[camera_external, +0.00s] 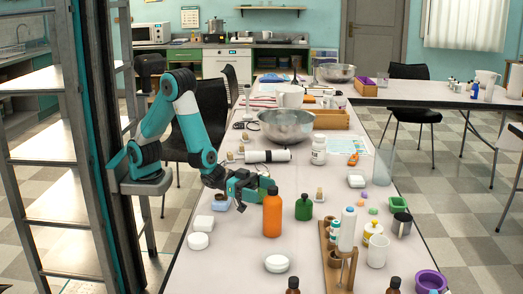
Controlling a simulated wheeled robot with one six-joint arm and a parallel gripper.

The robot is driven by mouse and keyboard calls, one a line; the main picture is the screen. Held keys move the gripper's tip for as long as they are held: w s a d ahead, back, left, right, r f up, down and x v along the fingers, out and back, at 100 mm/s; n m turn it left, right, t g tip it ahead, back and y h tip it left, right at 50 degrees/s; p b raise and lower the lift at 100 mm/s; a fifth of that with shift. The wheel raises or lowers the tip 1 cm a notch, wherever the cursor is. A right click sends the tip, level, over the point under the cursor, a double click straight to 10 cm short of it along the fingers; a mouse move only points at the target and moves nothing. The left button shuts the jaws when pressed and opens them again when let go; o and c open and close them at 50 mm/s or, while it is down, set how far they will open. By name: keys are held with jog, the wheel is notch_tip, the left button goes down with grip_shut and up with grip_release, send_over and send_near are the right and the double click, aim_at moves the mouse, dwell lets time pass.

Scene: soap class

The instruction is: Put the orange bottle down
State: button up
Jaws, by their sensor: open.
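The orange bottle (272,215) stands upright on the long white table (215,272), with its base apparently on the tabletop. My gripper (262,185) is open at the bottle's neck, on its upper left side. The jaws are small in this view, and I cannot tell whether they touch the bottle.
A green bottle (304,208) stands just right of the orange one. White soap bars (204,223) lie to the left and a white round piece (277,263) in front. A wooden rack (340,262) stands to the right. A metal bowl (286,126) is behind.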

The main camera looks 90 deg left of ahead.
jog(key=b+v, duration=0.2)
jog(key=v, duration=0.1)
jog(key=shift+s+a, duration=0.1)
jog(key=shift+s, duration=0.1)
